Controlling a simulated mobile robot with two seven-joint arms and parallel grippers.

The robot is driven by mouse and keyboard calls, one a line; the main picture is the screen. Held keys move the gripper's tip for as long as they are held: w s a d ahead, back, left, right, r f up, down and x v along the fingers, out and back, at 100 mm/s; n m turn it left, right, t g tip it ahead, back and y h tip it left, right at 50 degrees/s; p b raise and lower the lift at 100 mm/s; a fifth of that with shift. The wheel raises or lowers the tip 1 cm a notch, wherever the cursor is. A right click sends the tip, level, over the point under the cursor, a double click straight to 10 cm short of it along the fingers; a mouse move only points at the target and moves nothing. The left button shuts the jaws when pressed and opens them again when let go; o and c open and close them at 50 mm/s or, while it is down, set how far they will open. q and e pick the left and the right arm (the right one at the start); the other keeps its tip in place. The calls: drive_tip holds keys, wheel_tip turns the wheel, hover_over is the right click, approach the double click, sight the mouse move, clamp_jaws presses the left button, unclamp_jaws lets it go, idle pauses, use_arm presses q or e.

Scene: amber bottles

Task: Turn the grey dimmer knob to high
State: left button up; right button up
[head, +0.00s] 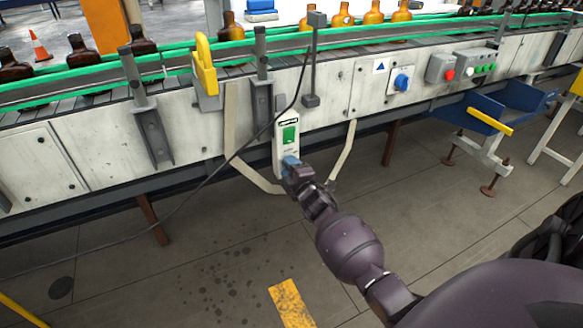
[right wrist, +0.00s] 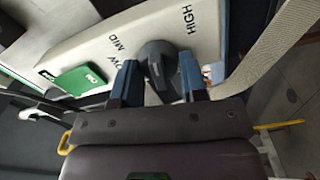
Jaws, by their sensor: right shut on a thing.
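The grey dimmer knob (right wrist: 158,58) sits on a white control box (head: 280,150) hung on the side of the conveyor. In the right wrist view the box carries the printed words HIGH (right wrist: 177,20) and MID (right wrist: 119,46), and a partly covered word ending in OW. My right gripper (head: 291,163) has its blue fingers (right wrist: 157,80) on either side of the knob, shut on it. In the head view the gripper hides the knob. I cannot tell which mark the knob points at. My left gripper is not in view.
A green rocker switch (right wrist: 80,80) is on the same box, and a pale strap (right wrist: 270,58) runs beside it. A black cable (head: 222,172) hangs to the left. A blue knob (head: 402,81) and a grey button box (head: 441,68) are farther right on the conveyor.

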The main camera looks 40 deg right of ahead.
drive_tip(key=m, duration=0.2)
drive_tip(key=shift+r+m+p, duration=0.15)
drive_tip(key=shift+m+p, duration=0.2)
drive_tip(key=shift+m, duration=0.55)
drive_tip(key=o, duration=0.9)
